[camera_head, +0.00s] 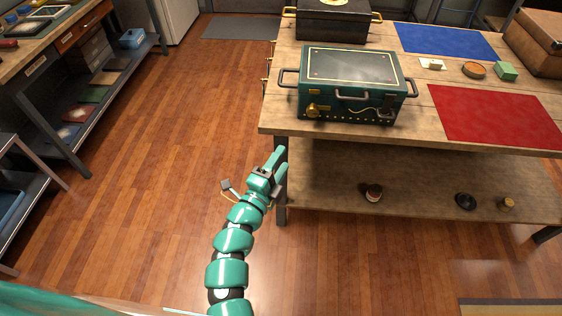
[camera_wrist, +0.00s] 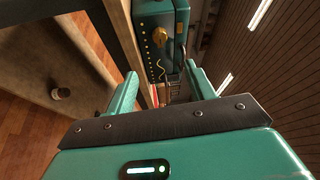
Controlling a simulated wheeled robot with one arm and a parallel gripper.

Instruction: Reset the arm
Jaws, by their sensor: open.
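My gripper (camera_head: 279,161) is at the end of my teal arm, raised over the floor just off the near left corner of the wooden table. Its two teal fingers are apart and nothing is between them. They also show in the wrist view (camera_wrist: 158,88), spread on either side of the picture. Beyond them stands a teal metal box (camera_head: 348,105) with a brass knob and side handles, shut, on the table. The box also appears in the wrist view (camera_wrist: 160,18). The gripper is apart from the box and the table.
The wooden table (camera_head: 415,97) bears a dark box (camera_head: 335,25), a blue mat (camera_head: 444,41), a red mat (camera_head: 495,116), a green block (camera_head: 506,71) and a brown case (camera_head: 540,40). Its lower shelf (camera_head: 415,180) holds small items. A workbench (camera_head: 40,60) stands left; the floor (camera_head: 150,170) between is clear.

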